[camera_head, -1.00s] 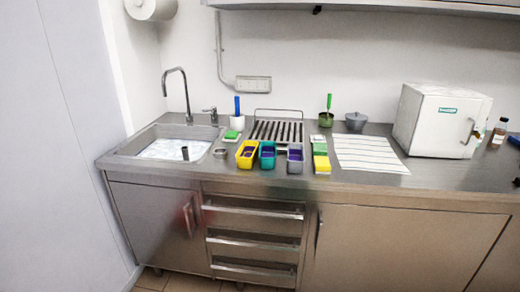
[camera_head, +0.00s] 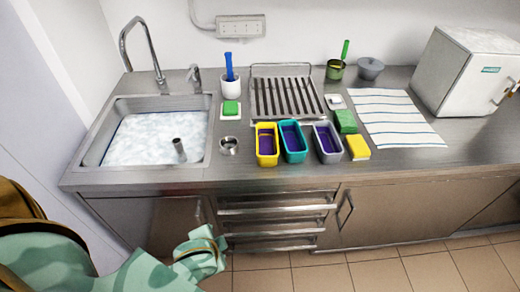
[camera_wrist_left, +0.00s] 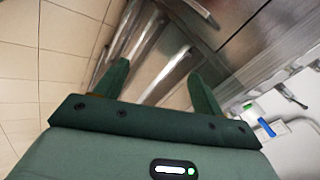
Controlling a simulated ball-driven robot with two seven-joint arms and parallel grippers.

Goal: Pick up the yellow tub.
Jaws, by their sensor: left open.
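The yellow tub (camera_head: 266,145) stands upright on the steel counter, just right of the small metal cup, with a dark purple inside. A teal tub (camera_head: 292,142) stands close on its right, and a grey tub (camera_head: 326,142) stands further right. My left arm comes in from the lower left in the head view, below and in front of the counter. In the left wrist view my left gripper (camera_wrist_left: 160,88) is open and empty, its two fingers apart in front of the drawer handles. The yellow tub cannot be made out there. My right gripper is not in view.
The sink (camera_head: 155,138) with foamy water lies left of the tubs. A small metal cup (camera_head: 229,146) stands between. A drying rack (camera_head: 285,97) is behind the tubs. A yellow sponge (camera_head: 358,148) and a striped cloth (camera_head: 396,117) lie to the right.

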